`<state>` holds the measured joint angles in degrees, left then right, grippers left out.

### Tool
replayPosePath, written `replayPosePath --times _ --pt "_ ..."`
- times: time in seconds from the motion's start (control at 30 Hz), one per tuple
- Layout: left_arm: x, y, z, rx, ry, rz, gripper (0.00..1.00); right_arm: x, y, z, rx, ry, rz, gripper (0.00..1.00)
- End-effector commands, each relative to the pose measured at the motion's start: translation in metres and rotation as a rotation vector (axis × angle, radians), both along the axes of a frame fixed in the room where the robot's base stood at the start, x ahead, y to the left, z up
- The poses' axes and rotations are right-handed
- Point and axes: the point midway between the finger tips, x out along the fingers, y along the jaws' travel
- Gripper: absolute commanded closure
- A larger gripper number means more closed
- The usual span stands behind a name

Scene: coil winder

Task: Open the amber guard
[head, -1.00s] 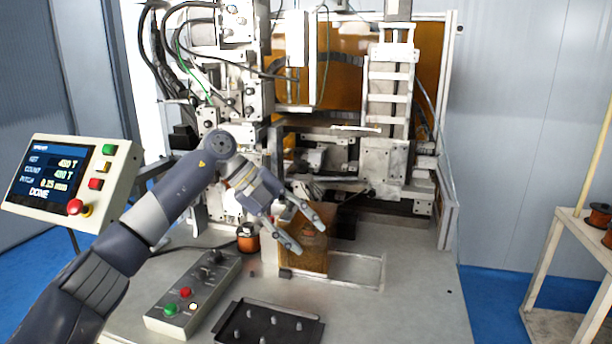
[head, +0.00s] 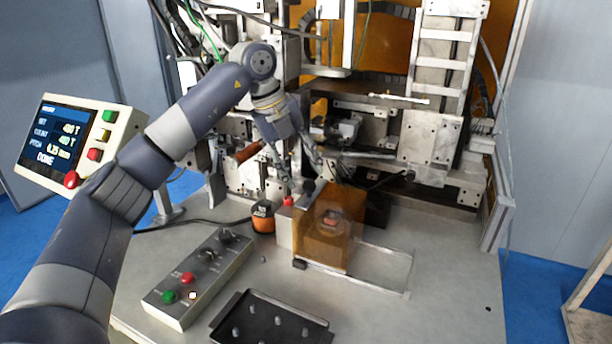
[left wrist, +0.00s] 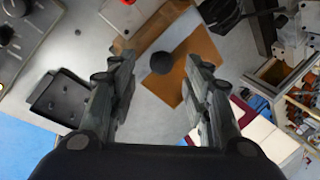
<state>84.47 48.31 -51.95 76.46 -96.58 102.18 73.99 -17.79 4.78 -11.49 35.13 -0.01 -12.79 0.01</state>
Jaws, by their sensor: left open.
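The amber guard (head: 345,208) is a translucent orange-brown box standing on the grey bench. A round copper-coloured part shows dimly through it. In the left wrist view an amber panel (left wrist: 203,58), seemingly the guard's, lies between and beyond my fingers, with a dark round knob (left wrist: 162,62) in front of it. My left gripper (head: 302,174) is open and empty, pointing down just above the guard's rear left top edge. It also shows in the left wrist view (left wrist: 160,62), fingers apart on either side of the knob. Contact cannot be told. My right gripper is not in view.
The winder's machinery (head: 430,140) stands close behind. A copper spool (head: 262,217) and a red button (head: 289,201) are left of the guard. A control box (head: 200,278) and a black pegged tray (head: 270,322) lie in front. A flat rectangular frame (head: 398,285) extends right.

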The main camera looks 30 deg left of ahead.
Motion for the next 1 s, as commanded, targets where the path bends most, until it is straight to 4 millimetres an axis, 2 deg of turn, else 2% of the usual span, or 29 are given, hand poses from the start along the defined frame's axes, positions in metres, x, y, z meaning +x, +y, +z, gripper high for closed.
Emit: replayPosePath --times 0.1,0.23,0.6,0.8,1.0 --pt "0.004 -0.005 -0.017 0.0 0.003 -0.002 0.55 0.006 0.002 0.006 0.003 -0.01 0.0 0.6" --pt "0.008 -0.008 -0.029 0.0 0.002 -0.002 0.55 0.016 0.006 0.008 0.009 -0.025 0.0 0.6" --pt "0.01 -0.009 -0.035 0.0 -0.001 -0.002 0.55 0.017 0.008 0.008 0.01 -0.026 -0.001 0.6" --pt "0.01 -0.009 -0.035 -0.001 -0.001 -0.002 1.0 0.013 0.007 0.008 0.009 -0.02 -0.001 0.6" --pt "0.01 -0.013 -0.034 -0.001 -0.001 -0.003 1.0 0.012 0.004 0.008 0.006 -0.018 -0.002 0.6"
